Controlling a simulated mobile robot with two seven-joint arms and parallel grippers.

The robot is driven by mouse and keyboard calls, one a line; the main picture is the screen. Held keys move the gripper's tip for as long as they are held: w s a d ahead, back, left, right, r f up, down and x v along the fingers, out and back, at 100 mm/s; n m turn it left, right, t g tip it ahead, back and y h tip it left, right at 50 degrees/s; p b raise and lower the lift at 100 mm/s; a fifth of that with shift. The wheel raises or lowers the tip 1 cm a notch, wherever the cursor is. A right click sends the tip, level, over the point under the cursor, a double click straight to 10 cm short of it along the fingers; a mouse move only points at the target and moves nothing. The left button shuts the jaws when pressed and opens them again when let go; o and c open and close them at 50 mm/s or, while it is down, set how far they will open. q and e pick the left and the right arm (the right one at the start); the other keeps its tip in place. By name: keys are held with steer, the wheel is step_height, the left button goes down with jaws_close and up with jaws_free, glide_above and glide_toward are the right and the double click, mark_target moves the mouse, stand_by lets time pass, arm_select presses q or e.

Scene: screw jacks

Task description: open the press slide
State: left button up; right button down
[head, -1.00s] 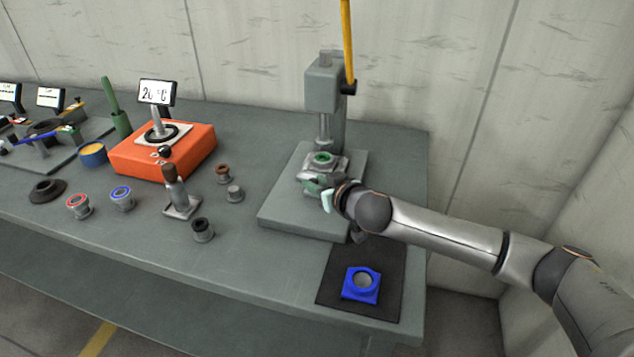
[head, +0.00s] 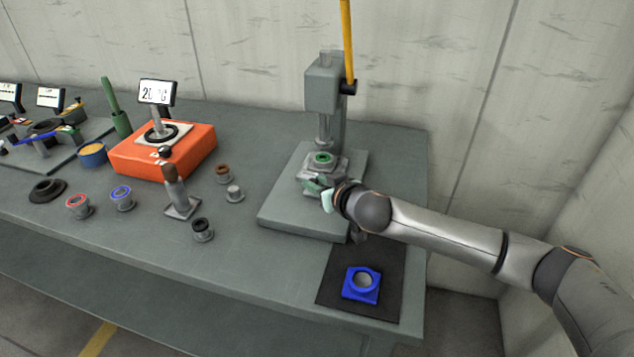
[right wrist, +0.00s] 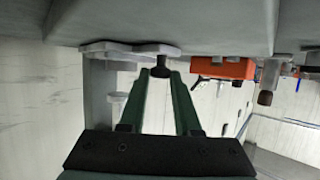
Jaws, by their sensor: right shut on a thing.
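The grey press (head: 326,90) stands at the right end of the bench on a flat base, with its ram above a small grey slide (head: 341,164). A green ring (head: 322,158) sits on top of the slide, under the ram. My right gripper (head: 318,187) is at the slide's front edge. In the right wrist view its two green fingers (right wrist: 160,78) are shut on a small dark knob (right wrist: 160,68), by the slide's pale plate (right wrist: 130,48). The gripper hides part of the slide's front in the head view. My left gripper is not in view.
A yellow lever (head: 347,40) rises from the press. A blue part (head: 361,297) lies on a dark mat (head: 331,272) in front. An orange heater (head: 190,152) and several small bushings stand to the left. A wall is close behind the bench.

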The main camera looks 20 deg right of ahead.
steer(key=s+a, duration=0.2)
steer(key=s, duration=0.1)
steer(key=s+a+p, duration=0.1)
steer(key=s+a, duration=0.1)
steer(key=s, duration=0.1)
steer(key=s+a+p, duration=0.1)
steer(key=s+a, duration=0.1)
steer(key=s, duration=0.1)
steer(key=shift+s+a, duration=0.25)
steer(key=shift+s, duration=0.15)
steer(key=c, duration=0.6)
jaws_free()
steer(key=shift+w, duration=0.1)
steer(key=v, duration=1.2)
steer(key=shift+s+r, duration=0.2)
steer(key=shift+s, duration=0.05)
steer(key=shift+d, duration=0.1)
